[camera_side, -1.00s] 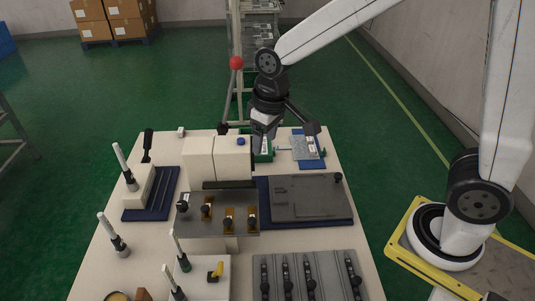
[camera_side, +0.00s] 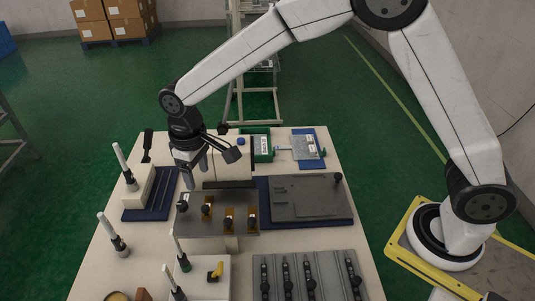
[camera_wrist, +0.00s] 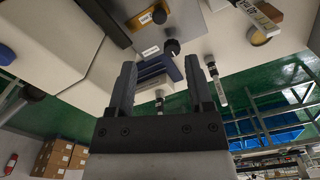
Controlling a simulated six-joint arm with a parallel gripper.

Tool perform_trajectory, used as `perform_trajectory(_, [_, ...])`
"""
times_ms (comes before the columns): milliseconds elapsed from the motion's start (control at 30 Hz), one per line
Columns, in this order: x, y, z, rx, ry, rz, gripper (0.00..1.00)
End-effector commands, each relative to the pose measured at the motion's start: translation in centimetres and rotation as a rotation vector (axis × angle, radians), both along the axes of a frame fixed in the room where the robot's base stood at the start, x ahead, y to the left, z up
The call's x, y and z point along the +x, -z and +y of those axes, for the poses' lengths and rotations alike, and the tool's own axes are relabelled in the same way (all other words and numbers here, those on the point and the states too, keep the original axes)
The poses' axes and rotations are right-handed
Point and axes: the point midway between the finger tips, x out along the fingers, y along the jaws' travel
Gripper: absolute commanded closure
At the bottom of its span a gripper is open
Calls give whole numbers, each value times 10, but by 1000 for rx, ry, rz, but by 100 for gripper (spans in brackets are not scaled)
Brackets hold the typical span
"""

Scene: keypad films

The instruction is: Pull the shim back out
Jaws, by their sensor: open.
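A grey metal fixture plate (camera_side: 213,231) stands mid-table, with several black knobs on it. Thin brass-coloured tabs (camera_side: 207,212) with black knobs lie on its face; I cannot tell which piece is the shim. A separate black knob (camera_side: 183,206) sits at the plate's left edge. My gripper (camera_side: 194,175) is open and empty, pointing down above and behind that left edge. In the wrist view, my gripper (camera_wrist: 160,62) has its fingers apart, with a black knob (camera_wrist: 171,47) beyond the gap and a brass tab (camera_wrist: 148,14) higher up. The arm hides part of the cream block.
A cream block (camera_side: 238,167) stands behind the plate. A blue slotted rack (camera_side: 152,208) is to the left, and a dark plate on a blue base (camera_side: 309,200) to the right. Upright white-and-dark handles (camera_side: 113,236) stand along the left. A grey rail tray (camera_side: 308,277) lies in front.

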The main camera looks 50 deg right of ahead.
Motion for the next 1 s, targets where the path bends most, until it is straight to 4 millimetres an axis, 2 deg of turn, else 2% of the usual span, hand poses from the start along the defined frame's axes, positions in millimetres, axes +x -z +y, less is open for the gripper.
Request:
perform_trajectory(100, [0,18,0,-1,0,3,34])
perform_trajectory(200, [0,26,0,0,0,0,34])
perform_trajectory(467, [0,29,0,0,0,-1,34])
perform_trajectory(667, [0,40,0,0,0,1,34])
perform_trajectory(1000, [-1,79,-1,0,0,2,34])
